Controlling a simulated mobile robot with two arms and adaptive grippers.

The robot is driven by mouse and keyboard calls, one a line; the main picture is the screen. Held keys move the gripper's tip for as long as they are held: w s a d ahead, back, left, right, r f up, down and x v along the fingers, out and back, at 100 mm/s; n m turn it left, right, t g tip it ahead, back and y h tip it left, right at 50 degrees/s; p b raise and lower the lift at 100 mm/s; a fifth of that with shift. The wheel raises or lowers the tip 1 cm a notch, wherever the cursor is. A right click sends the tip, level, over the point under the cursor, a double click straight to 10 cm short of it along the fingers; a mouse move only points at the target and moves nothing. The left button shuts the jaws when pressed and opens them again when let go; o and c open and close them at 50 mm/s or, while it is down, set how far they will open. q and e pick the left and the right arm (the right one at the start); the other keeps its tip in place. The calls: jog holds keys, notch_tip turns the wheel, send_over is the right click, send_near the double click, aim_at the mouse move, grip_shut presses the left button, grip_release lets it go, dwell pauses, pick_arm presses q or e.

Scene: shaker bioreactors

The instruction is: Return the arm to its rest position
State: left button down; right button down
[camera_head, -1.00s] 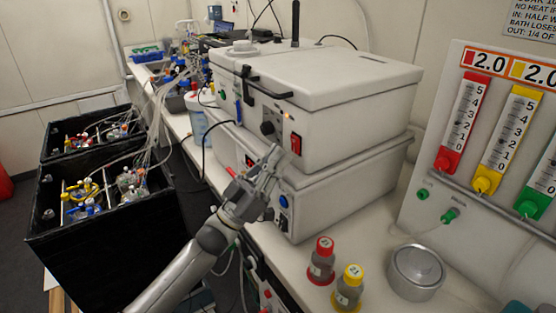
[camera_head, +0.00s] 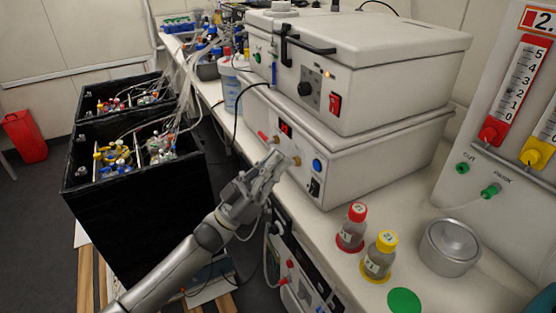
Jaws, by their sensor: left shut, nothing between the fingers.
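My left gripper (camera_head: 276,166) is shut and empty. It is in front of the lower white shaker box (camera_head: 345,160), just off the bench's front edge; whether it touches the box I cannot tell. My left arm reaches up to it from the bottom left. The upper white shaker box (camera_head: 395,85), with a black handle and a red switch, sits on the lower one. My right gripper is not in view.
A red-capped bottle (camera_head: 351,232), a yellow-capped bottle (camera_head: 378,260) and a metal pot (camera_head: 449,247) stand on the bench right of my gripper. Black crates (camera_head: 135,215) with tubed vessels stand at left. A red bin (camera_head: 25,137) is on the floor.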

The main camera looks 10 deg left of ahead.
pick_arm(q)
jog(key=s+a+f+n+y, duration=0.25)
jog(key=f+n+y, duration=0.25)
jog(key=f+y, duration=0.4)
jog(key=s+a+f+n+y, duration=0.2)
jog(key=s+f+n+y, duration=0.15)
jog(key=f+y, duration=0.55)
jog(key=s+a+f+g+y, duration=0.1)
jog(key=s+a+f+g, duration=0.25)
jog(key=s, duration=0.45)
jog(key=s+a+f+g+y, duration=0.1)
jog(key=s+a+f+g, duration=0.25)
jog(key=s, duration=0.55)
jog(key=s+a+f+g+y, duration=0.2)
jog(key=s+a+f+g, duration=0.15)
jog(key=s, duration=0.45)
notch_tip(320, 180, down, 28)
jog(key=s+g, duration=0.2)
jog(key=s+a+f+g, duration=0.1)
jog(key=s+a+f, duration=0.1)
jog(key=s+f, duration=1.3)
jog(key=shift+s+a, duration=0.25)
jog(key=shift+s, duration=0.7)
